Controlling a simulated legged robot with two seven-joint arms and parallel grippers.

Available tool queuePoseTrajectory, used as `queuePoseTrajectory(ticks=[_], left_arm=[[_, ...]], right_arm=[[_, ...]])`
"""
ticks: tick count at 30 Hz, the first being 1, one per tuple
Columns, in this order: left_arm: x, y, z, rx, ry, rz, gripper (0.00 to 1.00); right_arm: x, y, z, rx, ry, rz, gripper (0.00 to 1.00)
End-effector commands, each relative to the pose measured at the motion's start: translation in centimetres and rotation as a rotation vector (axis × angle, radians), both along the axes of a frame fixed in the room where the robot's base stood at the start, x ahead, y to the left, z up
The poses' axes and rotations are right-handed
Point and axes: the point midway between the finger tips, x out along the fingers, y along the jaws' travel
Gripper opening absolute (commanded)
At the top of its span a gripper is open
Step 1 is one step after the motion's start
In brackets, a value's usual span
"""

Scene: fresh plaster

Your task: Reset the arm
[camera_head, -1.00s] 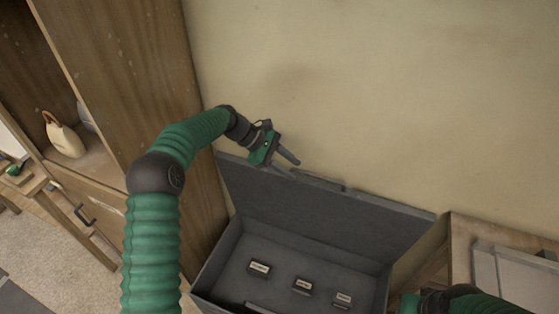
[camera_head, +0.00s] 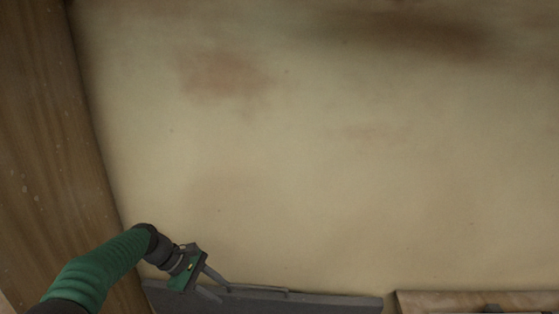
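My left gripper (camera_head: 222,291) is at the bottom left of the head view, at the end of my green ribbed arm. Its two dark fingers are spread apart with nothing visible between them. It is in front of the top edge of a grey box lid (camera_head: 320,303), which stands raised against the wall. I cannot tell whether the fingers touch the lid. The rest of the box is below the picture. My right gripper is not in view.
A bare, stained plaster wall (camera_head: 340,170) fills most of the view. A wooden cabinet side (camera_head: 40,130) stands at the left, beside my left arm. The edge of a wooden piece of furniture (camera_head: 450,299) shows at the bottom right.

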Motion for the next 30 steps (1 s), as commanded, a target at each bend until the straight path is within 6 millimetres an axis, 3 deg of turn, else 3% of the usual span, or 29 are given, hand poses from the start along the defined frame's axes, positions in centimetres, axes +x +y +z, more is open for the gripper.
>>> queuePoseTrajectory(ticks=[2, 6, 18, 21, 24, 30], left_arm=[[-2.4, -1.5, -1.1, 0.121, -0.043, -0.106, 0.34], [-7.0, -2.2, -3.1, 0.326, -0.133, -0.309, 0.34], [-22.1, -0.6, -6.3, 0.733, -0.405, -0.956, 0.34], [-24.6, -0.4, -6.8, 0.772, -0.457, -1.066, 0.34], [-25.9, -0.4, -7.1, 0.789, -0.482, -1.123, 0.34], [-26.1, -0.4, -7.2, 0.792, -0.488, -1.136, 0.34]], right_arm=[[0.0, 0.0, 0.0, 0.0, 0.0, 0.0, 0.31], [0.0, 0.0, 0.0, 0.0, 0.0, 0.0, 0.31], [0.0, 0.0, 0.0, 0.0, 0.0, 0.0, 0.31], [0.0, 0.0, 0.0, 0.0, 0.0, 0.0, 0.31], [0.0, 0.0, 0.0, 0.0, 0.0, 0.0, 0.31], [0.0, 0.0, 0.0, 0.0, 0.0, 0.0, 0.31]])
